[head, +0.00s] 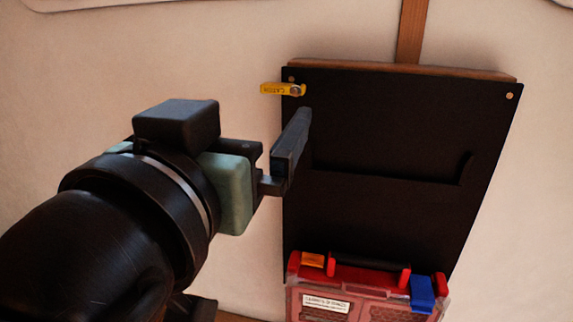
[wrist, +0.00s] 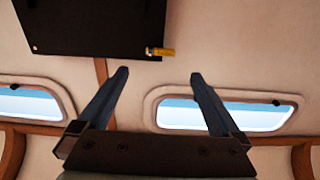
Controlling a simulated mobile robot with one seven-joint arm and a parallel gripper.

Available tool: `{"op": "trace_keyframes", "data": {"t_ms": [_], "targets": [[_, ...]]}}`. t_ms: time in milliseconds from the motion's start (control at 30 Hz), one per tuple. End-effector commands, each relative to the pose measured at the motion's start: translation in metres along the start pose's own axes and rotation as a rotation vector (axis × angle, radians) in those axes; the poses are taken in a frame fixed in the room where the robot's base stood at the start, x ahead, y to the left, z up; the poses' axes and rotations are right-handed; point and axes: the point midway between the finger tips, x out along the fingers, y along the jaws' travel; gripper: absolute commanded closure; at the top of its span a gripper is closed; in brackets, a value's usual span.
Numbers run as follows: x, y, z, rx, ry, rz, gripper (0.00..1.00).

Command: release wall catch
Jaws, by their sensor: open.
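The wall catch (head: 280,89) is a small yellow bar with dark lettering and a round pivot at its right end. It lies roughly level across the upper left corner of the black panel (head: 400,120), its left end sticking out past the panel's edge. My gripper (head: 300,118) is just below the catch in the head view; only one finger shows clearly there. In the wrist view my gripper (wrist: 160,74) is open and empty, with the catch (wrist: 161,52) beyond the fingertips, between their lines and not touching them.
A red case (head: 350,290) with a black handle and a blue latch (head: 423,294) stands below the panel. A wooden strip (head: 411,30) runs up the pale wall. Two windows (wrist: 230,110) (wrist: 32,103) show in the wrist view. The wall left of the catch is clear.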

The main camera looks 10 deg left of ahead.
Motion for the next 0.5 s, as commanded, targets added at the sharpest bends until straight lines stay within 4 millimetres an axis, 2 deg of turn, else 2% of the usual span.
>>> {"op": "trace_keyframes", "data": {"t_ms": [33, 200, 500], "targets": [[-0.005, 0.0, 0.006, 0.002, 0.007, -0.003, 0.0], [-0.018, 0.0, 0.003, 0.001, 0.005, -0.002, 0.0], [-0.029, 0.0, 0.001, 0.001, 0.001, -0.001, 0.0]]}}
